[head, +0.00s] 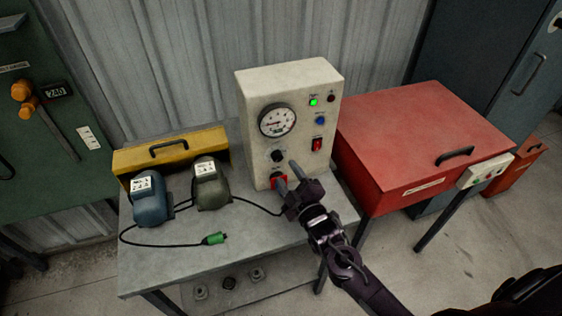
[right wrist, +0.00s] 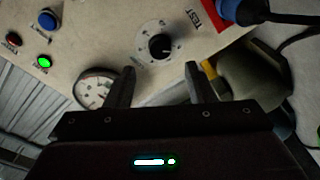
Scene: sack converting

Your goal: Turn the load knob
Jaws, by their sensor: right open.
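The load knob is a small black knob (head: 278,156) low on the front of the cream tester box (head: 305,165). In the right wrist view, the knob (right wrist: 160,46) sits on a pale round dial with scale marks. My right gripper (head: 288,171) is close to the lower front of the box, in front of and just below the knob. In the right wrist view, its open fingers (right wrist: 160,76) appear on either side of the knob's lower side, with nothing between them. The knob looks beyond the fingertips; no contact is visible. My left gripper is not in view.
The box carries a gauge (head: 277,120), a lit green lamp (head: 313,101), a blue button (head: 320,121) and a red switch (head: 316,145). A red socket lies beside my fingers. Two motors, blue (head: 150,198) and olive (head: 211,186), stand left on the table (head: 180,265). A red cabinet (head: 420,140) stands right.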

